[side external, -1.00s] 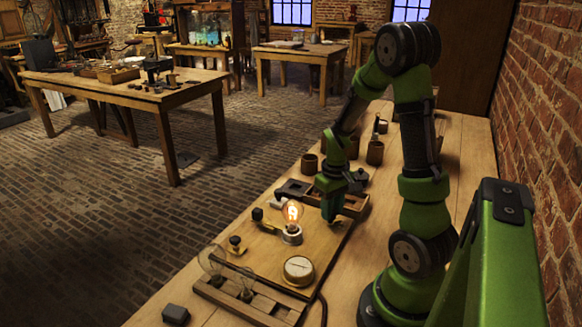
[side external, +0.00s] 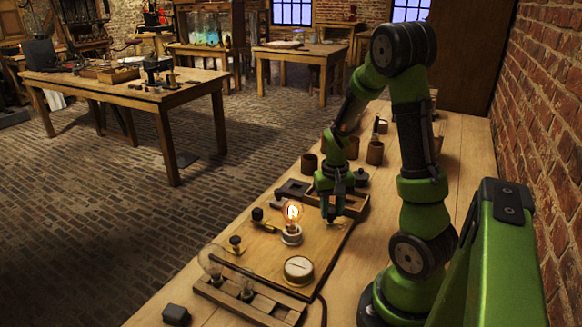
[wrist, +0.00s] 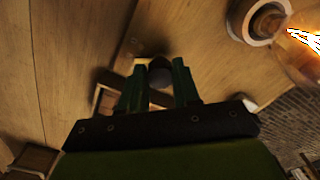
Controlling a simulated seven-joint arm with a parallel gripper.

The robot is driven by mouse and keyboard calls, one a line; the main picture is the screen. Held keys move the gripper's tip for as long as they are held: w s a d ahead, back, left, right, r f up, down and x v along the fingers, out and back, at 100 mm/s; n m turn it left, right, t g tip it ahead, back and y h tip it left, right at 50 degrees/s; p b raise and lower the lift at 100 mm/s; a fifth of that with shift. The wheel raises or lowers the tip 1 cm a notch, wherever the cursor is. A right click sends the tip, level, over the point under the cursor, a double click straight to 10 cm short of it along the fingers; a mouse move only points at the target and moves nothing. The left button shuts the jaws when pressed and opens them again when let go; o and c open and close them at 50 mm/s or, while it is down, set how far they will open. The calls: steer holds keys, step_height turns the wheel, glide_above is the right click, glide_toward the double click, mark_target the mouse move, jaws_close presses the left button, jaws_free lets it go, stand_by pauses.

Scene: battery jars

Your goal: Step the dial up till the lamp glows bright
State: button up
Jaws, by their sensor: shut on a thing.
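The lamp (side external: 292,212) is a clear bulb in a white socket on the wooden board (side external: 265,250), and its filament glows orange-white. It also shows at the top right of the wrist view (wrist: 302,62). My gripper (side external: 331,214) points down at the board's far right corner, to the right of the lamp. In the wrist view, my gripper (wrist: 160,84) is shut on a dark round knob (wrist: 160,72), which I take for the dial. The knob is largely hidden by the gripper in the side view, and its setting cannot be read.
A round meter (side external: 298,269) sits near the board's front.

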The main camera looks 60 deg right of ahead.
mark_target(331, 211)
steer(key=shift+m, duration=0.5)
steer(key=o, duration=1.1)
steer(key=shift+c, duration=0.2)
step_height(331, 211, up, 17)
